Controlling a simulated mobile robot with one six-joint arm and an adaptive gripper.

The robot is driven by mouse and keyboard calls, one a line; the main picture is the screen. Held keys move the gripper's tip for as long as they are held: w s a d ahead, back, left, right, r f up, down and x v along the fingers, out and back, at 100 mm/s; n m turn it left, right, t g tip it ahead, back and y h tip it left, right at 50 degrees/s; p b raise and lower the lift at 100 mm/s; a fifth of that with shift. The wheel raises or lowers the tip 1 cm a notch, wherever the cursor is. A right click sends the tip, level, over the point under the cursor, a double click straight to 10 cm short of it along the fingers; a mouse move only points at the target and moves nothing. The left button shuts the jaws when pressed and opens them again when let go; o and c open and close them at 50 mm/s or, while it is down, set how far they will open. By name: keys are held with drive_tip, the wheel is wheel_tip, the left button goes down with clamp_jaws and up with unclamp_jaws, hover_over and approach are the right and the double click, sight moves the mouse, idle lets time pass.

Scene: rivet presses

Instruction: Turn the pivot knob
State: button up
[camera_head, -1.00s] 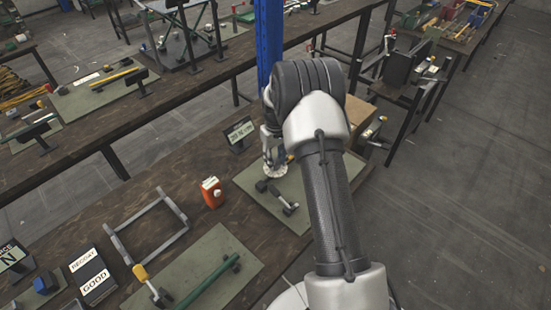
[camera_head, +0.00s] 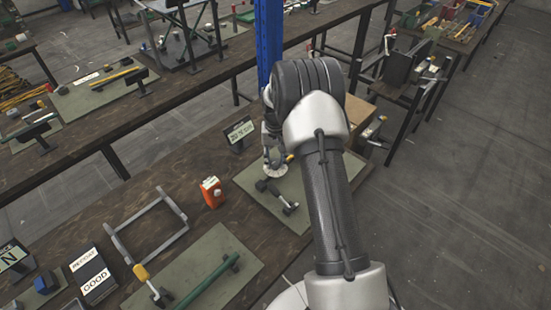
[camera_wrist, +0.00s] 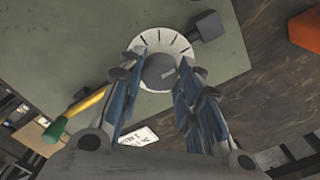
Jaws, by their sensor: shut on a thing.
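The pivot knob (camera_wrist: 160,72) is a round dark grey knob on a pale dial with black tick marks (camera_wrist: 163,36). In the wrist view it sits at the upper middle, between my fingertips. My gripper (camera_wrist: 160,74) is shut on the knob, with a finger on either side. In the head view my gripper (camera_head: 271,150) is mostly hidden behind my arm, and the pale dial (camera_head: 275,169) shows just below it on the green mat (camera_head: 252,178). The knob itself is hard to make out there.
A dark tool with a bar (camera_head: 278,196) lies beside the dial. An orange box (camera_head: 211,192) and a small display (camera_head: 239,132) stand to the left. A blue post (camera_head: 268,40) rises behind.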

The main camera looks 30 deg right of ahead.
sight(276, 161)
drive_tip(key=o, duration=1.1)
wheel_tip(276, 161, up, 12)
idle(0.6)
